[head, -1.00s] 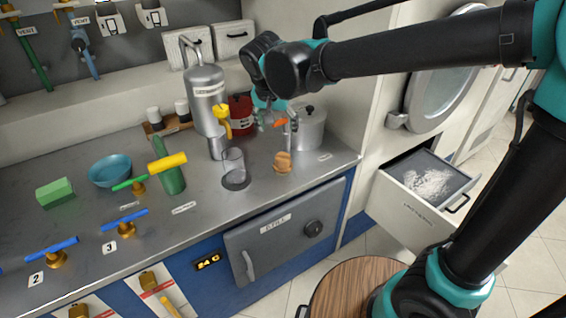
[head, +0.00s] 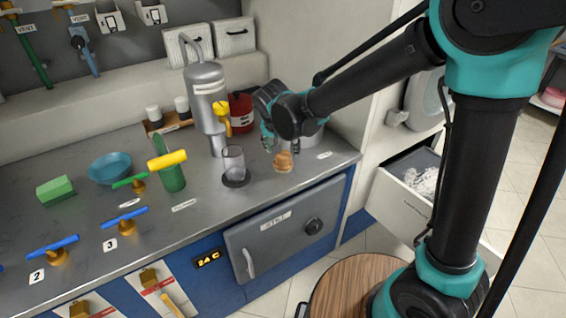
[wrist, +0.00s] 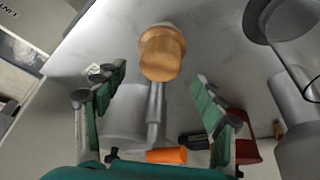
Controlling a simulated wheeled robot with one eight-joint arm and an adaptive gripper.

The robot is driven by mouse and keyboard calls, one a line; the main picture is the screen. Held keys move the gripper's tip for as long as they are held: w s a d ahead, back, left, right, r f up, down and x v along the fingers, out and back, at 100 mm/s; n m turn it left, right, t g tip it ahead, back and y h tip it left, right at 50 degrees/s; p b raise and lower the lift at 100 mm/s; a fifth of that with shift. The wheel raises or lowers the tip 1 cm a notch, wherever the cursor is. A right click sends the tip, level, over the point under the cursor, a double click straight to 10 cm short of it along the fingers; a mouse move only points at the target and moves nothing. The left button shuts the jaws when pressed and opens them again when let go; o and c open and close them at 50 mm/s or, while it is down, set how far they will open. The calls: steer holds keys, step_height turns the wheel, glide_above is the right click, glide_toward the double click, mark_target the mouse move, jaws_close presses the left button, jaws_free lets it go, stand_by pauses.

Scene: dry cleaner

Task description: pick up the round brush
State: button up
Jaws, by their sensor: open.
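The round brush (head: 284,161) is a small wooden knob-shaped thing standing on the steel counter near its front right edge. In the wrist view the brush (wrist: 162,54) shows its round tan wood at the upper middle, with a pale bit behind it. My gripper (head: 282,147) is over the counter, just above and behind the brush. In the wrist view my gripper (wrist: 160,80) has its green-padded fingers wide apart, with nothing held. The brush lies between and slightly beyond the fingertips, with no contact visible.
A metal pot (wrist: 125,110) with a spout and orange handle (wrist: 166,155) stands close by. A glass cylinder (head: 233,162) and a red can (head: 240,112) are to the left. The counter's front edge is near; an open drawer (head: 400,203) is at right.

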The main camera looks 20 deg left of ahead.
mark_target(283, 154)
steer(key=shift+x, duration=1.85)
steer(key=shift+s+f, duration=0.1)
steer(key=shift+s, duration=0.05)
steer(key=shift+c, duration=0.4)
steer(key=c, duration=1.2)
